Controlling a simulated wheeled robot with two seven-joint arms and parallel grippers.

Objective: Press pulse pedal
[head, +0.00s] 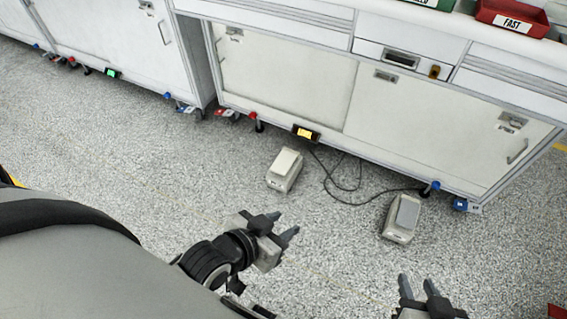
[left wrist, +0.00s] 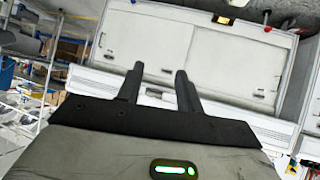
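Two pedals lie on the speckled floor before the cabinets. One is a beige pedal (head: 285,170) near the middle of the head view; the other has a grey top plate (head: 402,218) and lies further right. I see no readable label on either, so I cannot tell which is the pulse pedal. My left gripper (head: 287,226) is open and empty, apart from both pedals, below the beige one in the picture. Its fingers also show spread in the left wrist view (left wrist: 157,82). My right gripper (head: 418,284) is at the bottom edge, its fingers apart, below the grey-topped pedal in the picture.
White cabinets (head: 285,75) on casters line the back. A small amber display (head: 305,134) sits on the lower cabinet edge, with black cables (head: 345,185) running over the floor. A red bin (head: 512,18) labelled FAST stands on the bench top. The floor at left is clear.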

